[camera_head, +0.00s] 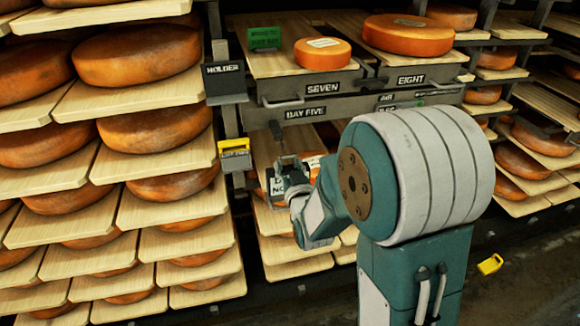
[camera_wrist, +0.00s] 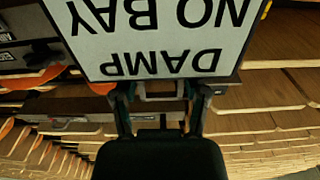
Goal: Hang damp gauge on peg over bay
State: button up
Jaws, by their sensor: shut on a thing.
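My gripper (camera_head: 292,180) is shut on the damp gauge, low in front of the shelf under the BAY FIVE label (camera_head: 305,113). The damp gauge (camera_head: 273,186) is a pale plate with dark letters, partly hidden by my gripper in the head view. In the wrist view the gauge (camera_wrist: 160,40) fills the top middle, its words DAMP and NO BAY upside down. My two fingers (camera_wrist: 160,96) are on a grey part at its edge. A grey bar (camera_head: 283,101) sticks out left of the BAY FIVE label; I cannot tell whether it is a peg.
A grey HOLDER plate (camera_head: 224,83) and a yellow tag (camera_head: 234,152) are on the post at left. A green sign (camera_head: 264,38) stands above. Cheese wheels on boards fill the racks (camera_head: 150,95). A yellow object (camera_head: 490,264) lies on the floor at right.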

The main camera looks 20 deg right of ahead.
aim_at(279, 140)
jog(key=shift+w+a, duration=0.15)
jog(key=shift+w, duration=0.2)
jog(key=shift+w+d+f, duration=0.1)
jog(key=shift+w+d, duration=0.6)
jog(key=shift+w+a+f, duration=0.1)
jog(key=shift+w+a, duration=0.15)
jog(key=shift+w, duration=0.3)
jog(key=shift+w+a+f, duration=0.1)
jog(key=shift+w+a, duration=0.15)
jog(key=shift+w, duration=0.25)
jog(key=shift+w+d, duration=0.35)
jog(key=shift+w, duration=0.5)
jog(key=shift+w+a+f, duration=0.1)
jog(key=shift+w+a, duration=0.1)
jog(key=shift+w, duration=1.05)
jog(key=shift+w+d+f, duration=0.1)
jog(key=shift+w+f, duration=0.5)
jog(key=shift+w, duration=0.1)
